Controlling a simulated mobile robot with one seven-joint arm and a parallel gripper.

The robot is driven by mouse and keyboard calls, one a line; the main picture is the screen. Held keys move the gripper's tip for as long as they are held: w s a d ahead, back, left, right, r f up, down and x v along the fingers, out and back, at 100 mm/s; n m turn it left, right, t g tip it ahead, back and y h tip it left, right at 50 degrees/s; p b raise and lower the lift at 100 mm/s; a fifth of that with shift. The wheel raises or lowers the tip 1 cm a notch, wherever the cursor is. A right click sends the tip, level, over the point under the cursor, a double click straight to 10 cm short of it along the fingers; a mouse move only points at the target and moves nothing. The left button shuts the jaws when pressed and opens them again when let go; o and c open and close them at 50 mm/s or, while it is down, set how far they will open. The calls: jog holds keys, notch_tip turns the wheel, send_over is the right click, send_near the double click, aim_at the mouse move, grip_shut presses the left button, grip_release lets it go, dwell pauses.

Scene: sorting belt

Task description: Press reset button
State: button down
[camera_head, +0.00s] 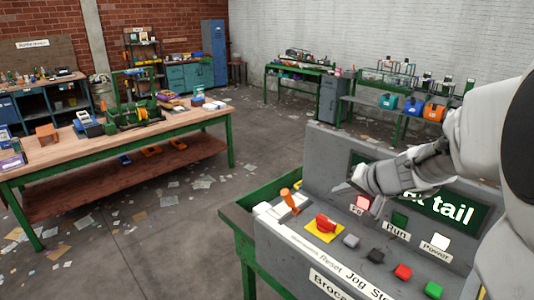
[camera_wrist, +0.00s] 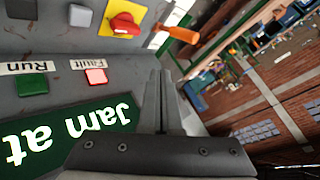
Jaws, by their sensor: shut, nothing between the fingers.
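The reset button is the grey square button (camera_head: 350,241) on the sloping grey control console; the "Reset" label (camera_head: 330,269) sits in front of it. The grey button also shows at the top of the wrist view (camera_wrist: 80,15). My gripper (camera_head: 366,182) is shut and empty, in front of the "Jam at tail" screen (camera_head: 452,208), above and behind the button and apart from it. In the wrist view my closed fingers (camera_wrist: 161,73) stand beside the lit red Fault light (camera_wrist: 96,77). A red knob on a yellow plate (camera_head: 325,225) is left of the grey button.
An orange lever (camera_head: 289,201) stands at the console's left end. Black (camera_head: 376,255), red (camera_head: 403,272) and green (camera_head: 433,290) buttons continue the row rightward. A green Run light (camera_head: 400,219) and white Power light (camera_head: 440,242) sit behind. A wooden workbench (camera_head: 120,148) stands at left.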

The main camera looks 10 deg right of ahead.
jog(key=d+f, duration=0.4)
jog(key=d, duration=0.2)
jog(key=shift+f+h, duration=0.3)
jog(key=shift+a, duration=0.1)
jog(key=b, duration=0.6)
send_over(353, 243)
notch_tip(353, 243, down, 7)
jog(key=shift+w+f, duration=0.1)
jog(key=shift+f, duration=0.1)
jog(key=shift+f+b, duration=0.75)
jog(key=shift+b, duration=0.2)
jog(key=shift+f, duration=0.1)
dwell(0.6)
jog(key=shift+f+b, duration=0.3)
jog(key=shift+b, duration=0.5)
